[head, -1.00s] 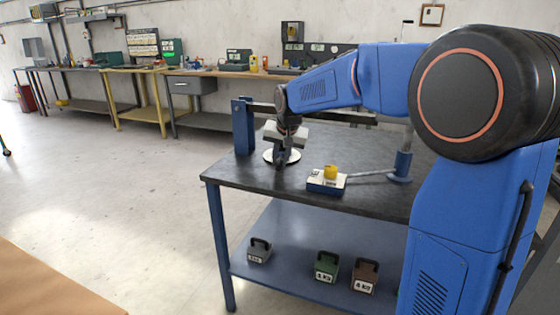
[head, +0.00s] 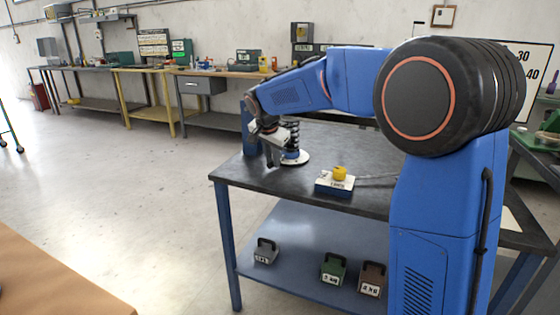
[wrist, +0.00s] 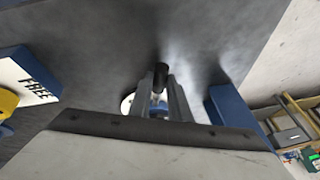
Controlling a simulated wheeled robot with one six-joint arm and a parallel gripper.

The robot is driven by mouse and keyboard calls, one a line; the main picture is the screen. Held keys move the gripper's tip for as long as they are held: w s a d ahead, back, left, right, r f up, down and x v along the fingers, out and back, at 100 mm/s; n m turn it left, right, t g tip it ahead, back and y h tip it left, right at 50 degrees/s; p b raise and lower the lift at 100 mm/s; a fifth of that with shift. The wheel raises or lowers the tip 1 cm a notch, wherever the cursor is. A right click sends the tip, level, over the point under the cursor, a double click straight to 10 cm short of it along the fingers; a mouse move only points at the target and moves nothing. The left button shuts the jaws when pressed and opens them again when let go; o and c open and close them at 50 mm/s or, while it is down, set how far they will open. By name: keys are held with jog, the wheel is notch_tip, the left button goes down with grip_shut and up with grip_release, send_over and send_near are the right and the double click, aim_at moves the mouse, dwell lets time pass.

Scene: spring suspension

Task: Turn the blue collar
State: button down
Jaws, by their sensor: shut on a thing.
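The blue collar (head: 290,153) is partly visible at the foot of a dark coil spring (head: 291,133), above a round white base (head: 295,160). My gripper (head: 272,158) is pointed down just left of the spring. In the wrist view my gripper (wrist: 162,88) is shut on a black-ended handle (wrist: 160,75) between its fingers. A blue part (wrist: 158,108), probably the collar, shows between the fingers, with part of the white base (wrist: 127,103) beside it. Where the handle joins the collar is hidden.
A box with a yellow knob (head: 340,173) sits right of the spring; its label reads FREE in the wrist view (wrist: 30,82). A blue post (head: 247,135) stands behind my gripper. Weights (head: 334,270) lie on the lower shelf. The bench top's front left is clear.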

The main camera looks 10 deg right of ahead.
jog(key=w+a+m, duration=0.1)
jog(key=w+a+m+h, duration=0.1)
jog(key=shift+w+m+g, duration=0.2)
jog(key=shift+m+g, duration=0.1)
jog(key=shift+m, duration=0.1)
jog(key=shift+w+a+m+g+h, duration=0.2)
jog(key=shift+w+m, duration=0.45)
jog(key=shift+w+a+m+g+h, duration=0.2)
jog(key=shift+w+m, duration=0.4)
jog(key=shift+m, duration=0.1)
jog(key=shift+w+a+m+g+h, duration=0.2)
jog(key=shift+w+m, duration=0.45)
jog(key=c, duration=1.6)
grip_release()
jog(key=shift+c, duration=0.2)
jog(key=shift+r, duration=0.1)
jog(key=v, duration=1.7)
jog(key=shift+r, duration=0.1)
